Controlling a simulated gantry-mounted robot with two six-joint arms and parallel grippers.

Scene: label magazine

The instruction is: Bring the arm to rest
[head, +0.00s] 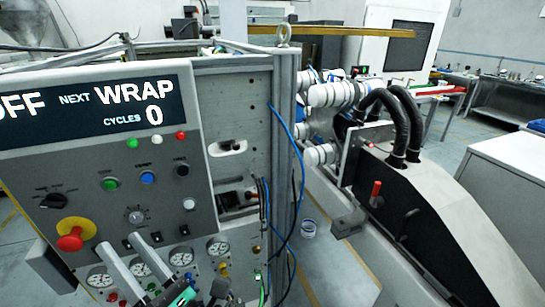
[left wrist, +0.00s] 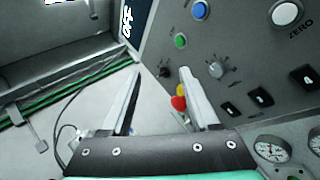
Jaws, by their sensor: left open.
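My left gripper (head: 119,241) is low in the head view, in front of the control panel (head: 150,196). Its two pale fingers are apart, with nothing between them, and point up and left. In the left wrist view the same gripper (left wrist: 158,72) shows its fingers spread wide and empty. The red knob on a yellow base (head: 75,235) is left of the fingers in the head view. In the left wrist view the red knob (left wrist: 179,102) shows beside the right finger, partly hidden by it. My right gripper is not in view.
The panel's display (head: 95,105) reads "OFF", "NEXT WRAP" and "CYCLES 0". Buttons, switches (left wrist: 257,97) and gauges (head: 180,256) surround the gripper. A metal post (head: 284,150) with blue cables stands right of the panel. A black-sided machine (head: 440,230) is farther right.

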